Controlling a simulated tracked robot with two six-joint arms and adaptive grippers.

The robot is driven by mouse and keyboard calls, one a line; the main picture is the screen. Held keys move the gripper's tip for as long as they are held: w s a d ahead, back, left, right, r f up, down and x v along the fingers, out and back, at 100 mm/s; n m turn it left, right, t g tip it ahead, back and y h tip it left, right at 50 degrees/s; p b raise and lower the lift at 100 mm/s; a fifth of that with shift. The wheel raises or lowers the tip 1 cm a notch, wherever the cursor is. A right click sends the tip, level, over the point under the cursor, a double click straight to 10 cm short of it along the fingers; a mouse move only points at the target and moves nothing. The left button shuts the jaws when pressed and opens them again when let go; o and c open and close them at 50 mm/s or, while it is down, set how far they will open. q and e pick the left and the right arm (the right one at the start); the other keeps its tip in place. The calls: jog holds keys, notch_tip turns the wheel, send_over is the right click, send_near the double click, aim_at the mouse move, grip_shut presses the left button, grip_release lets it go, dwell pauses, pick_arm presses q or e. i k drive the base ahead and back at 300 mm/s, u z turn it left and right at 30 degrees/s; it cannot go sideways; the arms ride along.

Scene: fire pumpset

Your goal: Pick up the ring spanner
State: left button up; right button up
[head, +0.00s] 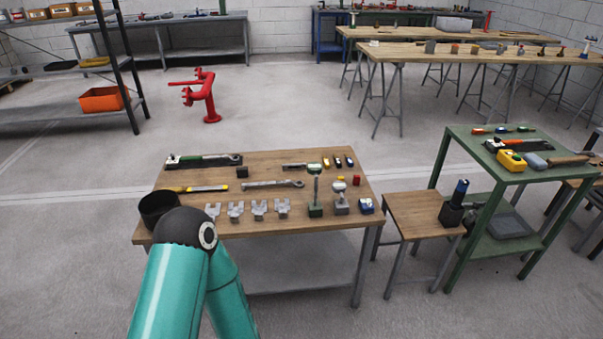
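A long grey spanner (272,184) lies flat across the middle of the wooden table (345,213). It looks like the ring spanner, but its ends are too small to be sure. A shorter grey tool (295,166) lies behind it; its kind is hard to tell. Neither of my grippers is in view. Only a teal arm of mine with a black joint shows at the lower left, in front of the table's near left corner.
Several grey forked pieces (236,211) stand along the table's front. A yellow-handled tool (195,189) and a green-and-black tool (203,160) lie nearby. A stool (415,222) adjoins on the right.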

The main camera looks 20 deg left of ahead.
aim_at(244, 186)
jog(key=u, duration=0.05)
jog(key=i, duration=0.95)
jog(key=u, duration=0.5)
